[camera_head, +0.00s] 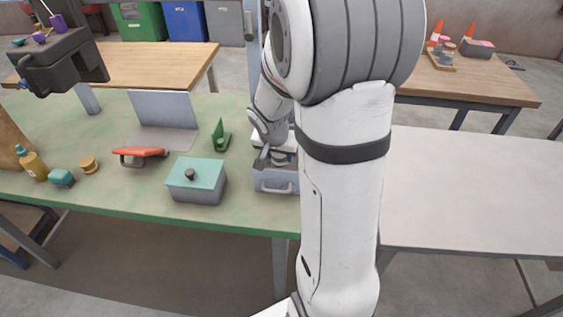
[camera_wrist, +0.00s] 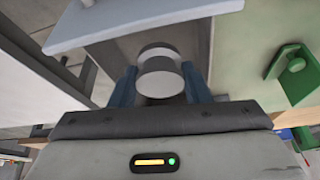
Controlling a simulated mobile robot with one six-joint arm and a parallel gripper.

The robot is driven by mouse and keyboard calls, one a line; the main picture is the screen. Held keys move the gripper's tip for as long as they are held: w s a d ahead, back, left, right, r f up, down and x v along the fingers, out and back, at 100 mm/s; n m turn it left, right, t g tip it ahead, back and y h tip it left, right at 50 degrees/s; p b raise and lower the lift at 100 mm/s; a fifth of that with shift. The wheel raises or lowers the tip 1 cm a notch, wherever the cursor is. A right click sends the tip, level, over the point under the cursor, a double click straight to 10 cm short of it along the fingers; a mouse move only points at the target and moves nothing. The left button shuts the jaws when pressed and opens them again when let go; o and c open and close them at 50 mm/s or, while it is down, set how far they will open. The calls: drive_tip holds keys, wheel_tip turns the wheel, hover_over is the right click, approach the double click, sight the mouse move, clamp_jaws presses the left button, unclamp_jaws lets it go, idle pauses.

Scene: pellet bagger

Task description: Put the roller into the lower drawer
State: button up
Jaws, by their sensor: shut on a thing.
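The roller (camera_wrist: 160,80) is a short grey cylinder with a darker band, seen end-on in the wrist view. My gripper (camera_wrist: 160,88) is shut on it, with a blue-grey finger on each side. In the head view my gripper (camera_head: 274,157) is over the pulled-out lower drawer (camera_head: 275,184), a grey box with a handle on its front. The drawer's pale front panel (camera_wrist: 90,28) crosses the top of the wrist view, with its interior below. Whether the roller touches the drawer floor cannot be told. My arm hides much of the drawer unit.
On the green bench (camera_head: 120,187) left of the drawer stand a grey box with a teal lid (camera_head: 197,181), a green bracket (camera_head: 220,136), a red-handled tool (camera_head: 140,153) and a grey sheet-metal stand (camera_head: 163,115). A bare pale table (camera_head: 470,190) is on the right.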

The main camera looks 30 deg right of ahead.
sight(280, 161)
drive_tip(key=shift+s+f+b, duration=0.2)
drive_tip(key=shift+f+b, duration=0.2)
drive_tip(key=shift+f, duration=1.45)
drive_tip(key=shift+f, duration=0.2)
drive_tip(key=o, duration=0.8)
drive_tip(key=shift+c, duration=0.2)
drive_tip(key=shift+r, duration=0.1)
